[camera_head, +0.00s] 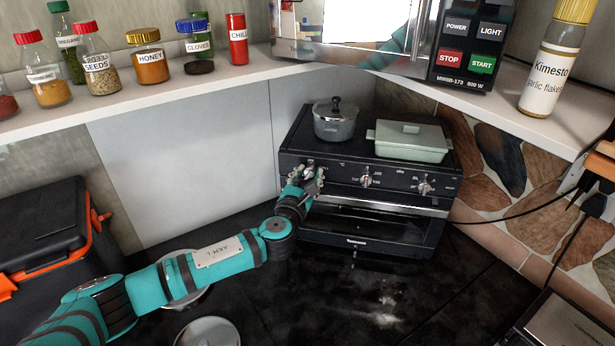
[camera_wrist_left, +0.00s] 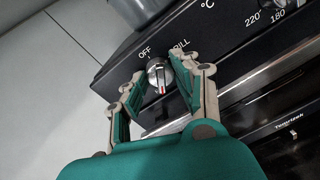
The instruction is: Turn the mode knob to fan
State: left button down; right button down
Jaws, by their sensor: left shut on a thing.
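The mode knob (camera_wrist_left: 160,75) is the leftmost knob on the black toaster oven's front panel, with OFF to its upper left and GRILL to its upper right in the left wrist view. Its red-marked pointer faces down, roughly away from those labels. The oven (camera_head: 376,220) stands on the dark counter in the head view. My left gripper (camera_head: 308,177) is at the left end of the panel, over this knob. The fan mark is not readable. My right gripper is not in view.
Two more knobs (camera_head: 366,180) (camera_head: 425,187) sit further right on the panel. A grey pot (camera_head: 335,124) and a pale lidded dish (camera_head: 410,140) stand on the oven. A shelf (camera_head: 190,86) with jars is at upper left. The counter (camera_head: 365,290) before the oven is mostly clear.

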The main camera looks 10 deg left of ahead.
pick_arm(q)
jog(key=shift+s+f, duration=0.1)
jog(key=shift+f, duration=0.25)
jog(key=c, duration=1.2)
grip_release()
jog(key=shift+o, duration=1.1)
jog(key=shift+r, duration=0.2)
jog(key=s, duration=1.2)
jog(key=shift+a+r, duration=0.2)
jog(key=shift+a, duration=0.15)
